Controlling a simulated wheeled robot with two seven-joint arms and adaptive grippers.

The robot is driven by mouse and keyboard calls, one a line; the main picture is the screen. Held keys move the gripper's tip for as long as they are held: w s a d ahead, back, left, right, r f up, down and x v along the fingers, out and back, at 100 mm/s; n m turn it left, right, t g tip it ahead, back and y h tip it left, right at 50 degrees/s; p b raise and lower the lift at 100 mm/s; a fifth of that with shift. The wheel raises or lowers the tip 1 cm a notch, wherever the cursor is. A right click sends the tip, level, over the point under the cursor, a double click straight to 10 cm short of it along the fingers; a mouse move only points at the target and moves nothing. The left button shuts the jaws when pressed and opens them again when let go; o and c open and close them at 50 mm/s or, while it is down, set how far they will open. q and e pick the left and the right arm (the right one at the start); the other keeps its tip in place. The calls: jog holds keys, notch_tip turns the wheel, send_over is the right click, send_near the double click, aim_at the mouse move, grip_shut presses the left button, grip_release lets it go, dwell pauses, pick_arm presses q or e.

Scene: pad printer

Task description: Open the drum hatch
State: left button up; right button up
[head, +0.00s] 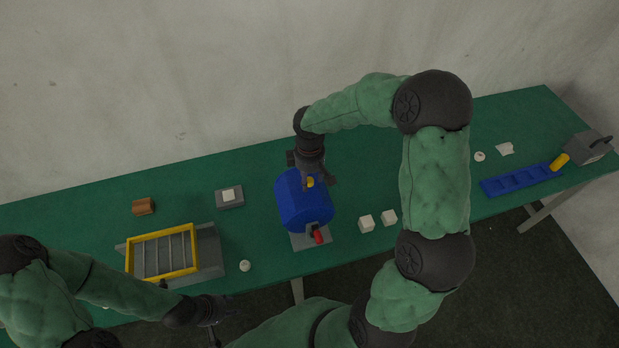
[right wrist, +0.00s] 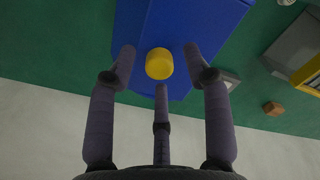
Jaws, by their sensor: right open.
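The blue drum (head: 305,205) stands on a grey base on the green table, with a red handle (head: 318,237) at its front. A yellow knob (head: 310,183) sits on the drum's upper face. In the right wrist view the knob (right wrist: 159,63) lies between my spread fingers, against the blue drum (right wrist: 185,20). My right gripper (head: 317,178) is open above the drum, with its fingers around the knob; I cannot tell if they touch it. My left gripper (head: 213,322) is low, near the table's front edge, its fingers partly unclear.
Left of the drum are a yellow-framed rack (head: 196,240), a brown block (head: 144,206) and a grey pad (head: 229,204) with a white piece. A blue tray (head: 520,180) and a grey box (head: 585,148) are at the far right.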

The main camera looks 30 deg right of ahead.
jog(key=shift+f, duration=0.3)
grip_shut()
